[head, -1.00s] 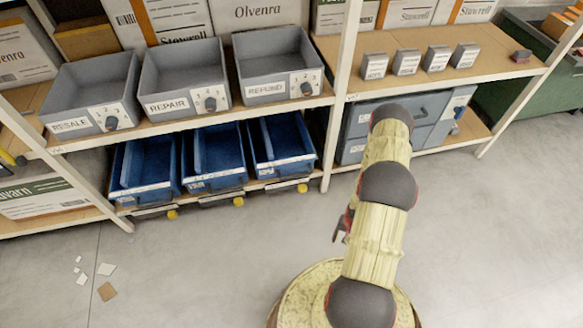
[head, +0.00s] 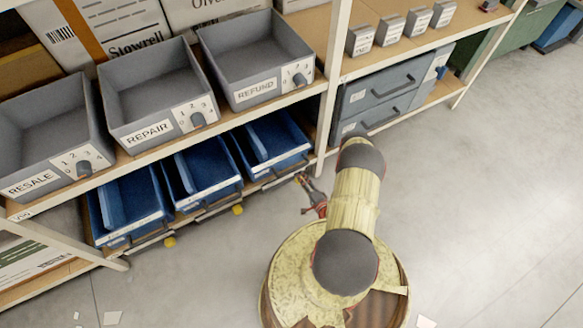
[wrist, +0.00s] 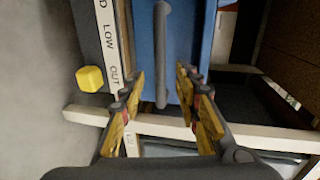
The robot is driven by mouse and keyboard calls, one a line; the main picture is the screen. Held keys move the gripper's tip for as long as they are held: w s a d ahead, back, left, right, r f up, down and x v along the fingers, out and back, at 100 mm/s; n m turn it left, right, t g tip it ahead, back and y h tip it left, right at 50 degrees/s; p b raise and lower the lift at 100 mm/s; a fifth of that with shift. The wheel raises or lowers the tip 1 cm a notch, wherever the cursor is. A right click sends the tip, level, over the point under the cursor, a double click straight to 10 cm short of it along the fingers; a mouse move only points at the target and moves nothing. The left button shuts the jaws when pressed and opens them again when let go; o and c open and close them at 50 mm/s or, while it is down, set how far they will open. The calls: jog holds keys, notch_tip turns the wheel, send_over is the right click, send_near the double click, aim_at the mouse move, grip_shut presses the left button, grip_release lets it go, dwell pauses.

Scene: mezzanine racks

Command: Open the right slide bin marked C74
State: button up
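Three blue slide bins stand on the lower shelf: a left one (head: 127,205), a middle one (head: 202,178) and a right one (head: 271,142). I cannot read a C74 mark on any of them. My gripper (head: 310,190) is low beside the front right corner of the right bin. In the wrist view my gripper (wrist: 160,82) is open, one finger on each side of a grey bar handle (wrist: 161,50). The handle runs along a blue face (wrist: 177,90). I cannot tell whether the fingers touch it.
A pale strip lettered LOW and OUT (wrist: 110,45) and a yellow knob (wrist: 90,78) are beside the blue face. Grey bins marked RESALE (head: 40,140), REPAIR (head: 150,90) and REFUND (head: 250,60) stand above. A white post (head: 328,90) rises right of the bins. Open floor (head: 470,200) lies right.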

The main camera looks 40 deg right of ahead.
aim_at(294, 169)
jog(key=b+x, duration=0.2)
jog(key=x, duration=0.6)
jog(key=shift+b, duration=0.4)
jog(key=shift+c, duration=1.4)
grip_shut()
jog(key=shift+s, duration=0.1)
